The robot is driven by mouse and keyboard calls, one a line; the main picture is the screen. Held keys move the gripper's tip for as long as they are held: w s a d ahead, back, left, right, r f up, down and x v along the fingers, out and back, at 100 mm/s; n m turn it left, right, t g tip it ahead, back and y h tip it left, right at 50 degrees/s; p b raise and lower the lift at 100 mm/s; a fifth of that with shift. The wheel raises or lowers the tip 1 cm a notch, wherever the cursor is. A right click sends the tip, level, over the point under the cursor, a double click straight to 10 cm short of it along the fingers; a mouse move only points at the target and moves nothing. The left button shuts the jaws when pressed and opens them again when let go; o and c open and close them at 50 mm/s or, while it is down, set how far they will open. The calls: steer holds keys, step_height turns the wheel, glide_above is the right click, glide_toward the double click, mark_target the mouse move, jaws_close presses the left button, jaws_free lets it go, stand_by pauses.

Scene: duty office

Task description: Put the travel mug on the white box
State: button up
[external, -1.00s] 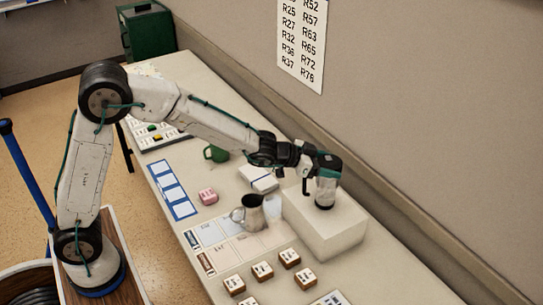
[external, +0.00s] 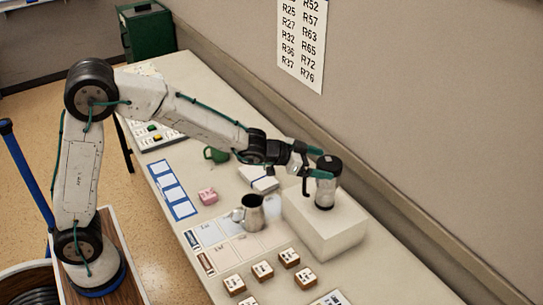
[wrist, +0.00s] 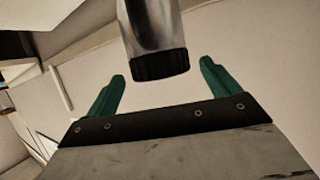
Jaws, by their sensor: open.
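The travel mug (external: 325,190), silver with a dark lid, stands upright on top of the white box (external: 322,234). In the wrist view the mug (wrist: 153,30) shows its metal side and a dark end, just beyond the fingertips. My gripper (external: 316,175) is beside the mug, on its left. In the wrist view my gripper (wrist: 162,72) has its two green fingers wide apart with nothing between them. The mug appears clear of the fingers.
A metal pitcher (external: 250,213) stands left of the box. A small white box-like stack (external: 258,178), a green mug (external: 216,154) and a pink block (external: 208,196) are farther left. Several labelled blocks (external: 263,270) lie in front. The wall (external: 420,130) is close behind.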

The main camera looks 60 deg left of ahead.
steer(key=s+a+r+n+g+y, duration=0.25)
steer(key=s+a, duration=0.55)
steer(key=s, duration=0.5)
steer(key=s+a+r+n+g+y, duration=0.2)
steer(key=s+a+y, duration=0.2)
steer(key=s+a, duration=0.6)
steer(key=s+d+f+g, duration=0.1)
steer(key=s+f+g, duration=0.1)
steer(key=s, duration=1.1)
steer(key=s+d+f+g+h, duration=0.1)
steer(key=s+g, duration=0.3)
steer(key=s, duration=0.9)
steer(key=shift+d+f+g, duration=0.15)
steer(key=shift+f+g, duration=0.2)
steer(key=shift+f, duration=0.15)
